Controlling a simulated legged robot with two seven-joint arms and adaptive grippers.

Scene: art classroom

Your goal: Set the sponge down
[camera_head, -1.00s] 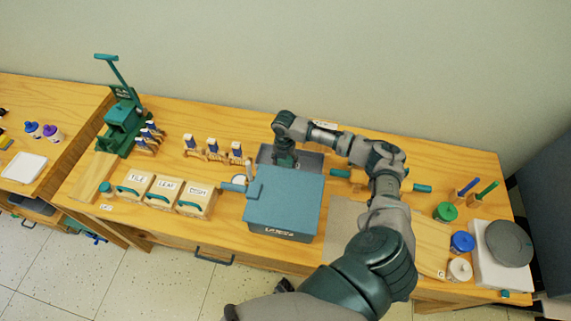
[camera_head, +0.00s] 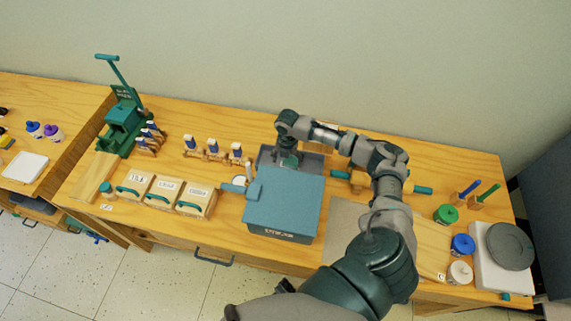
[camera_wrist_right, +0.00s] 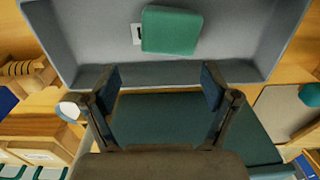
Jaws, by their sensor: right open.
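The green sponge (camera_wrist_right: 172,31) lies flat on the floor of a grey tray (camera_wrist_right: 240,40) in the right wrist view, over a small white label with a dark mark. My right gripper (camera_wrist_right: 161,88) is open and empty. Its two fingertips are apart from the sponge, near the tray's wall. In the head view my right gripper (camera_head: 287,160) reaches down over the grey tray (camera_head: 312,159), behind the teal-lidded box. I cannot make out the sponge clearly in that view. My left gripper is not in view.
The teal-lidded box (camera_head: 284,199) stands right in front of the tray. Labelled wooden boxes (camera_head: 163,189) and a green press (camera_head: 122,120) stand to the left. Colored jars (camera_head: 462,244) and a grey disc (camera_head: 509,246) are at the right. The table's back strip is mostly clear.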

